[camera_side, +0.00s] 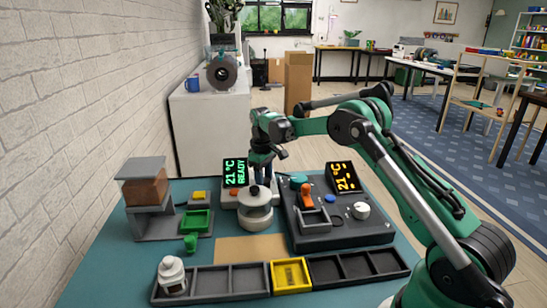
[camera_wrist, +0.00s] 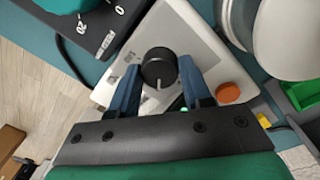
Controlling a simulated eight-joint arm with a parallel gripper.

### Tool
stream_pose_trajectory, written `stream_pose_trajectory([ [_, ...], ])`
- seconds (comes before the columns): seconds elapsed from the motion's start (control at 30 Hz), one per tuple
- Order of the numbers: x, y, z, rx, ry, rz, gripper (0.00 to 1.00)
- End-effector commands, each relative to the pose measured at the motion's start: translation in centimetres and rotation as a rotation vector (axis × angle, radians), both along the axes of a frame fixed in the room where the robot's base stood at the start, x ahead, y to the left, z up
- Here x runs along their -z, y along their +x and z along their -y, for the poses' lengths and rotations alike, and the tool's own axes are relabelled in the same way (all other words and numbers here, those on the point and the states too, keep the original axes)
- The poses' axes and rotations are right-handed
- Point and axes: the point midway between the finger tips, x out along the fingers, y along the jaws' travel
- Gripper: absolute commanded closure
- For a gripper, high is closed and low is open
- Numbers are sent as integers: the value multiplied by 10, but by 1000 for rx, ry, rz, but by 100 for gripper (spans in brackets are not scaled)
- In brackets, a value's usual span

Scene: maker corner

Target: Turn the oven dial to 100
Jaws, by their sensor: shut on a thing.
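A black round dial (camera_wrist: 158,66) with a white pointer line sits on a white control box (camera_wrist: 190,35) in the wrist view. My gripper (camera_wrist: 157,74) has its two blue fingers on either side of the dial and is shut on it. The pointer line points toward the bottom of the wrist view. In the side view my gripper (camera_side: 262,174) reaches down behind a round white pot-like thing, which hides the dial. A black display (camera_side: 235,173) beside it reads 21 °C READY in green.
A dark unit (camera_side: 330,228) with an orange lever (camera_side: 307,196), a white knob (camera_side: 361,210) and an orange 21 °C display (camera_side: 342,178) stands close on the right. The round white pot (camera_side: 255,212) stands in front. A compartment tray (camera_side: 212,282) lies along the front.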

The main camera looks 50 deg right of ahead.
Motion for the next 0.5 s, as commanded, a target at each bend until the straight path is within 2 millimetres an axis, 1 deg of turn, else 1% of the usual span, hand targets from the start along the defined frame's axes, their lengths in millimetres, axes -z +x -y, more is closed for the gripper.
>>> stream_pose_trajectory([
  [0.37, 0, 0, 0, 5, 0, -3, 100],
  [0.4, 0, 0, 0, 5, 0, -3, 54],
  [0.47, 0, 0, 0, 5, 0, -3, 37],
  [0.5, 0, 0, 0, 5, 0, -3, 26],
])
